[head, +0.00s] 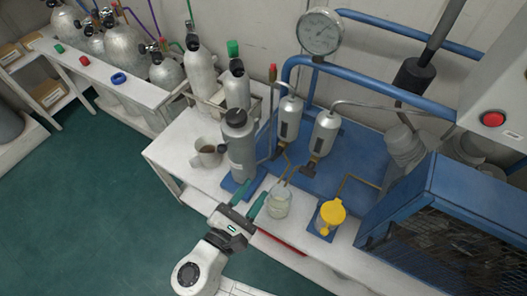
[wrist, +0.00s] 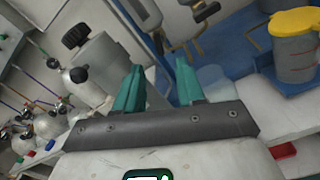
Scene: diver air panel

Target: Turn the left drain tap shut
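Two silver canisters stand on the blue panel in the head view, the left one (head: 289,120) and the right one (head: 323,134). A small drain tap (head: 281,150) is under the left canister; its handle is too small to read as open or shut. A similar tap (head: 309,168) is under the right canister. A glass jar (head: 278,204) stands in front of and below them. My gripper (head: 249,198) is open with teal fingers, empty, in front of the taps and close to the jar. The open fingers also show in the wrist view (wrist: 160,76).
A grey bottle with a black cap (head: 239,155) stands just left of the gripper, with a mug (head: 208,154) beside it. A yellow-lidded cup (head: 330,215) and a blue cage (head: 440,215) are to the right. Gas cylinders (head: 124,70) stand at the back left.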

